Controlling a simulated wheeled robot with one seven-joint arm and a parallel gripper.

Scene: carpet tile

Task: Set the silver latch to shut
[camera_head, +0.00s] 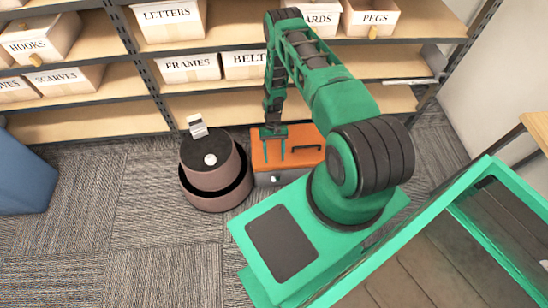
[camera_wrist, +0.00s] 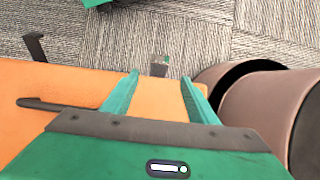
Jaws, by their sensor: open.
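An orange case (camera_head: 300,135) with a grey front and a dark handle (camera_head: 306,148) on its lid stands on the carpet. Its lid also fills the lower part of the wrist view (camera_wrist: 75,85). A small silver latch (camera_wrist: 160,66) shows at the lid's edge in the wrist view, just beyond and between my fingertips. In the head view the latch (camera_head: 275,178) is a tiny bright spot on the case's front. My gripper (camera_head: 276,157) is over the lid, pointing down. In the wrist view my gripper (camera_wrist: 160,77) is open, with nothing between its fingers. The latch's exact position is too small to tell.
A brown, round, stepped object (camera_head: 208,178) stands close to the case's left side. A dark clip (camera_wrist: 36,47) sticks out at the lid's edge in the wrist view. Shelves (camera_head: 95,122) with labelled boxes are behind. A blue bin (camera_head: 22,165) stands left. Carpet in front is clear.

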